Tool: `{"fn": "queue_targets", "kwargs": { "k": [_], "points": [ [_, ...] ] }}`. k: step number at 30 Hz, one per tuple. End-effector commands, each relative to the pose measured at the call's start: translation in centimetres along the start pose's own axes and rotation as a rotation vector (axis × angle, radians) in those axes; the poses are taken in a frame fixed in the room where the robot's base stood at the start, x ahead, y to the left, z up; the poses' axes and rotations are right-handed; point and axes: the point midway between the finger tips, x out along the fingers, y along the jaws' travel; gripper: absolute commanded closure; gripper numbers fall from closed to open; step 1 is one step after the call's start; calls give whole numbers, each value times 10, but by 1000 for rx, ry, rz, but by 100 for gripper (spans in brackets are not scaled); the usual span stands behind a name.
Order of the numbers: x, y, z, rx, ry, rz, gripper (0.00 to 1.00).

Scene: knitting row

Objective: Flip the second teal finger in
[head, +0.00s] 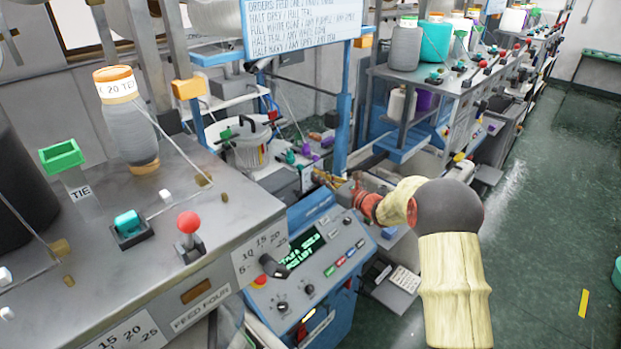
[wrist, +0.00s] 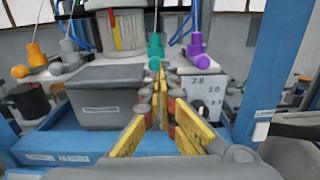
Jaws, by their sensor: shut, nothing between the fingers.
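In the head view my gripper (head: 318,175) is small, near the teal finger (head: 291,157) and the purple finger (head: 302,157); details there are unclear.
A grey box (wrist: 105,97) stands left of my fingers, and a panel with numbers and a knob (wrist: 200,105) stands right. A blue post (wrist: 262,75) rises at the right. In the head view a console (head: 310,265) stands below my arm, with open green floor (head: 545,190) at right.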

Motion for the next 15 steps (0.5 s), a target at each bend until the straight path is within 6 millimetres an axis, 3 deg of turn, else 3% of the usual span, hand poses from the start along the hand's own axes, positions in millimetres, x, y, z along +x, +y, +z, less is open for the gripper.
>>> {"fn": "queue_targets", "kwargs": {
  "k": [6, 15],
  "points": [
    [-51, 0, -1, 1, 2, -3, 100],
    [-91, 1, -1, 1, 2, -1, 100]
  ]
}}
